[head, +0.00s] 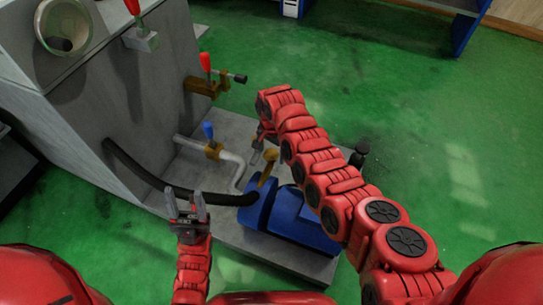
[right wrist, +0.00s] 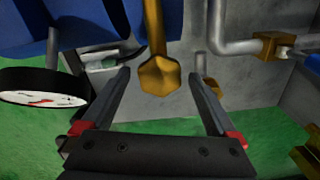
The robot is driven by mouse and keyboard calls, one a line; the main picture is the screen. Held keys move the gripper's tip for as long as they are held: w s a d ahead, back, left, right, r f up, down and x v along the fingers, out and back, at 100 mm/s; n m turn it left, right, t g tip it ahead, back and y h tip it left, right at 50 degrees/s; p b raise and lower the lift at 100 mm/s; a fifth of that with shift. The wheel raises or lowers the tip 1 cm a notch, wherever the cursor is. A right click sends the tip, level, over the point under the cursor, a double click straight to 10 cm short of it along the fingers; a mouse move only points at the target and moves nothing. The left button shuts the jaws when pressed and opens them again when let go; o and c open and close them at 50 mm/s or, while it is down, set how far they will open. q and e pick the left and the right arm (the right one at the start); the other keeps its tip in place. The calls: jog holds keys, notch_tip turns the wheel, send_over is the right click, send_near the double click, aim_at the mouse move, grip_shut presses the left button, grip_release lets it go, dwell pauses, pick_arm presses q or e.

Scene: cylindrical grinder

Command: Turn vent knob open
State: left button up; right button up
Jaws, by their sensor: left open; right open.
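A brass knob (right wrist: 160,77) with a faceted end on a brass stem shows in the right wrist view, between the two fingers of my right gripper (right wrist: 161,72). The fingers are open with a gap on both sides of the knob; I cannot tell how far in depth they reach. In the head view the brass piece (head: 269,163) stands above the blue pump body (head: 290,215), beside my right gripper (head: 257,150), which is partly hidden by my right arm. My left gripper (head: 186,203) is open and empty at the lower left, in front of the black hose.
A blue-handled valve (head: 208,131) sits on a grey pipe, and a red-handled brass valve (head: 203,87) is farther back. A black hose (head: 150,180) runs from the grey machine housing (head: 90,90). A round dial gauge (right wrist: 42,98) is left of my right gripper. Green floor (head: 440,130) is open on the right.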

jog(key=shift+f, duration=0.45)
jog(key=shift+c, duration=0.3)
jog(key=c, duration=1.3)
